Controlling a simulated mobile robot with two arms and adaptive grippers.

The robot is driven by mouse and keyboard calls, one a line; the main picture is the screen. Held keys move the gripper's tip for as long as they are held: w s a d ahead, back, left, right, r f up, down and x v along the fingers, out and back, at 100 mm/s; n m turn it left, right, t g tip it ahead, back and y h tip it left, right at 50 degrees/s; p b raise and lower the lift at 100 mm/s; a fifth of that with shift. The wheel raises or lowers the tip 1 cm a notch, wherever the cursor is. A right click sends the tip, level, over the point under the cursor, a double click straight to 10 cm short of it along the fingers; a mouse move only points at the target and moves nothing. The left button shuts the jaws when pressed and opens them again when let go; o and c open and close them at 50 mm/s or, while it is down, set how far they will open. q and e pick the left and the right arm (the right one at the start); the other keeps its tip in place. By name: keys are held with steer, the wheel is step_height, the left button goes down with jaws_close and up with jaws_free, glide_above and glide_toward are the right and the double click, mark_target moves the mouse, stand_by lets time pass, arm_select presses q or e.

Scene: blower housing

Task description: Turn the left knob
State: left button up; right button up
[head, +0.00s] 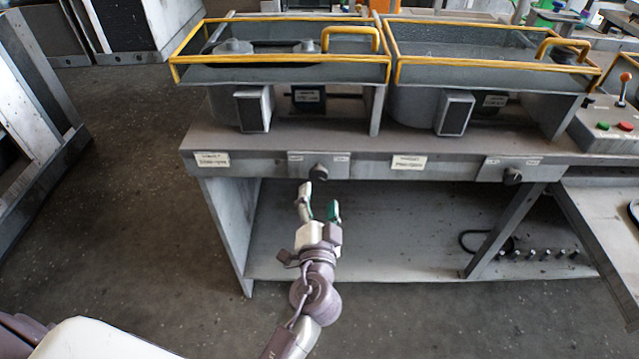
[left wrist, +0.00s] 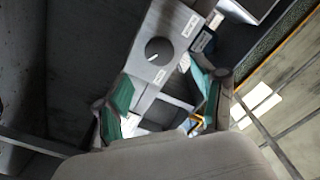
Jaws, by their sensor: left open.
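The left knob (head: 318,172) is a small dark round knob on the front panel of the workbench, between two small labels. In the left wrist view the knob (left wrist: 158,50) shows as a dark disc with a light pointer line, ahead of the fingers. My left gripper (head: 320,198) is open just below and in front of the left knob, apart from it, with nothing between its fingers. Its green-padded fingers (left wrist: 160,108) also show in the left wrist view. A second dark knob (head: 512,176) sits farther right on the same panel. My right gripper is not in view.
Two yellow-railed blower housings (head: 290,72) stand on the bench (head: 300,135). A control box (head: 612,125) with red and green buttons and an orange-topped lever is at the right. A lower shelf (head: 380,250) lies under the bench. The floor at left is clear.

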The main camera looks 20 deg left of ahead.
arm_select(q)
steer(key=v, duration=0.5)
steer(key=shift+s, duration=0.1)
stand_by(0.3)
steer(key=s+d+f+m+g+h+p, duration=0.15)
steer(key=s+f+g, duration=0.3)
steer(key=f, duration=1.15)
steer(key=s+f+g+h+p, duration=0.25)
steer(key=s+f+g, duration=0.2)
steer(key=f, duration=1.05)
steer(key=s+a+f+n+g, duration=0.1)
steer(key=s+a+f, duration=0.3)
steer(key=s, duration=0.6)
steer(key=s+a+f+n+g+p, duration=0.1)
steer(key=s+a+f+n+g, duration=0.1)
steer(key=s+f, duration=0.5)
steer(key=s+a+f+n+g+h, duration=0.1)
steer(key=s+a+f+g, duration=0.3)
steer(key=s, duration=0.8)
step_height(320, 180, down, 2)
steer(key=shift+s+a+f+n+p, duration=0.25)
steer(key=shift+s+a+n+p, duration=0.15)
steer(key=shift+a, duration=0.45)
